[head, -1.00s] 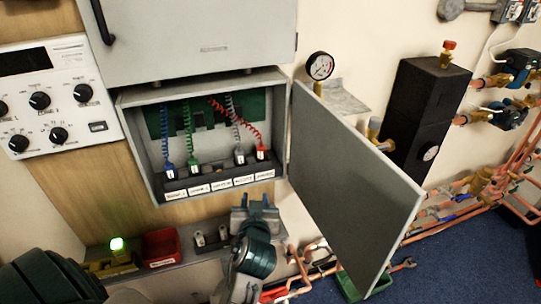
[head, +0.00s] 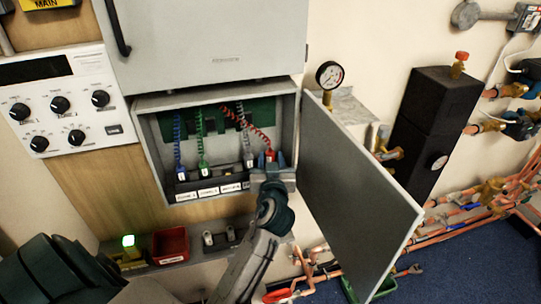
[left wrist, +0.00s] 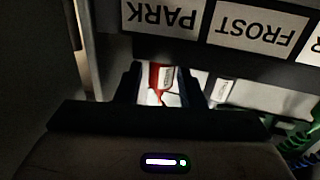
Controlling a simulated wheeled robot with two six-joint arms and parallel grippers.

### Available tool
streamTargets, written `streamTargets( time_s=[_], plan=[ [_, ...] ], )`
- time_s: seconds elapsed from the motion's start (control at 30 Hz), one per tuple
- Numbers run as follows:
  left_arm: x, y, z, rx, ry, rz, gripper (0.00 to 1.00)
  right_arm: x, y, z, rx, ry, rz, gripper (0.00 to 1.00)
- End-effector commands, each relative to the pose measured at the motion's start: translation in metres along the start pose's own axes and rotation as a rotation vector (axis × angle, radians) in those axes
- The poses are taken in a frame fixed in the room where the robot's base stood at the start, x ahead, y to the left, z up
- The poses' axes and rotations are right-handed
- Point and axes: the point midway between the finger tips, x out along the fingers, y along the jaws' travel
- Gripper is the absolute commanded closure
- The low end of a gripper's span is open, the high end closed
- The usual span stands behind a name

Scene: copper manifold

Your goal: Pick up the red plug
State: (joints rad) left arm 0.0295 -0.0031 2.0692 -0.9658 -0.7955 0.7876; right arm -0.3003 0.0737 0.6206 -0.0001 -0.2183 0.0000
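The red plug (head: 270,155) stands at the right end of the row in the open grey wall box, with a coiled red cord running up to the left. My left gripper (head: 268,168) is at the plug, in front of the box's right end. In the left wrist view the red plug (left wrist: 155,76) with its pale label lies between the two dark fingers (left wrist: 162,88). The fingers look open on either side of it; contact is hard to judge in the dark view. My right gripper is not in view.
Blue (head: 181,172), green (head: 203,168) and grey (head: 248,159) plugs stand to the left in the row. The box's open door (head: 355,190) is close on the right. A red bin (head: 170,245) sits on the shelf below.

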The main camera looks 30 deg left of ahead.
Motion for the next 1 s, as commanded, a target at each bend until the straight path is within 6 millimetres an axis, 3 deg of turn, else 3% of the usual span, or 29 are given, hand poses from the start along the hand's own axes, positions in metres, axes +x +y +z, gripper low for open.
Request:
streamTargets(
  time_s=[0.03, 0.2, 0.47, 0.5, 0.67, 1.0],
  plan=[
    [0.009, -0.001, -0.007, 0.005, 0.002, 0.000, 0.65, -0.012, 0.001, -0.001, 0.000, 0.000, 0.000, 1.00],
    [0.029, -0.001, -0.004, 0.002, 0.000, 0.000, 0.65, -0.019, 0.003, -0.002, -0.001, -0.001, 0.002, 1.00],
    [0.033, -0.001, -0.001, -0.001, 0.000, 0.000, 0.65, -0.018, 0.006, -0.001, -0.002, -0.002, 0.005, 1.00],
    [0.033, -0.001, -0.001, -0.001, 0.000, 0.000, 0.67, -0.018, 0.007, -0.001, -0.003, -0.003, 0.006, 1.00],
    [0.033, -0.001, -0.001, 0.000, 0.000, 0.000, 0.98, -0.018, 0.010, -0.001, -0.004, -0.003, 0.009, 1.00],
    [0.034, -0.001, -0.003, 0.000, -0.001, 0.001, 0.98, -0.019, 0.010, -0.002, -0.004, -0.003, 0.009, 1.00]
  ],
)
